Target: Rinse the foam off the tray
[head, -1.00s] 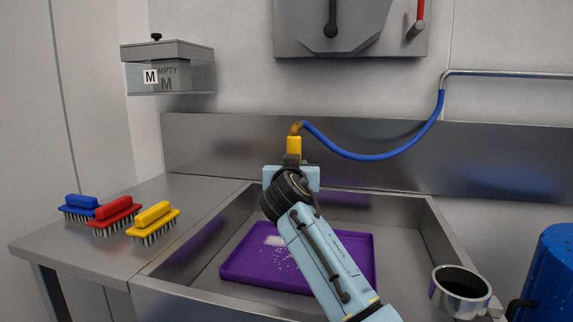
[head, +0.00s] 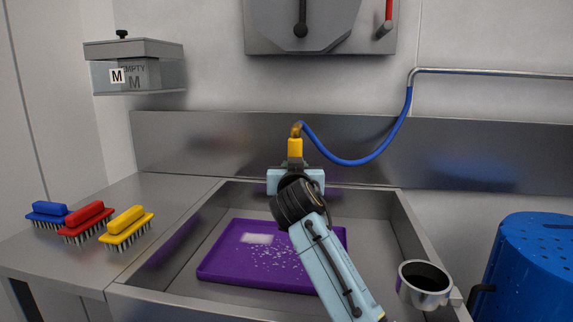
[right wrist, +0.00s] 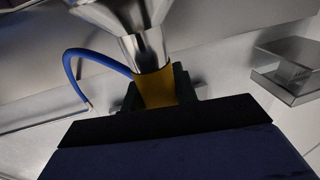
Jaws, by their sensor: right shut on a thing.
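The purple tray (head: 225,262) lies flat in the steel sink (head: 365,290). White foam specks (head: 275,256) and a pale patch (head: 257,239) show on its surface. My right gripper (head: 295,165) is over the back part of the sink, beyond and above the tray. It is shut on the yellow grip of the spray nozzle (head: 295,147), which has a blue hose (head: 365,161). In the right wrist view the yellow grip (right wrist: 157,88) sits between the dark fingers, with a metal nozzle head (right wrist: 135,25) beyond. My arm hides the tray's right part. My left gripper is not in view.
Blue (head: 47,212), red (head: 85,220) and yellow (head: 127,226) brushes stand on the left counter. A metal cup-like holder (head: 424,284) is at the sink's right front. A blue barrel (head: 535,265) stands at right. A clear box marked M (head: 137,72) hangs on the wall.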

